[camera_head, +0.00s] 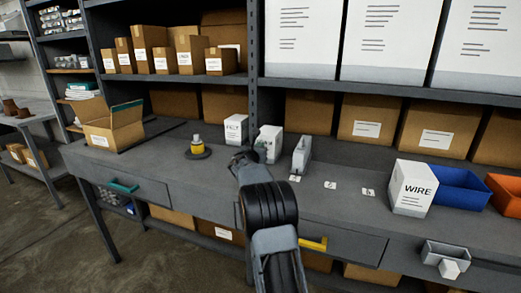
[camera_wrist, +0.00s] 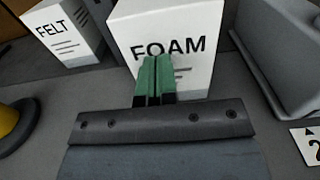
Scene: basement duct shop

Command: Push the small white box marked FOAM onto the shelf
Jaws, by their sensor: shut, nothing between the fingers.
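The small white FOAM box (camera_wrist: 165,40) stands upright in front of my gripper in the wrist view. In the head view the FOAM box (camera_head: 272,137) is partly hidden by my gripper (camera_head: 257,155). My gripper's green fingers (camera_wrist: 154,60) are shut with nothing between them. They overlap the lower front of the FOAM box; I cannot tell whether they touch it. The dark shelf unit (camera_head: 375,88) rises behind the grey bench (camera_head: 330,205), with brown cartons on its low level. The exact shelf meant is not clear.
A white FELT box (camera_head: 236,128) stands left of the FOAM box, and a grey upright object (camera_head: 301,155) stands close on its right. A yellow-topped item (camera_head: 198,147) sits further left. The WIRE box (camera_head: 411,188) and a blue bin (camera_head: 459,188) are at right.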

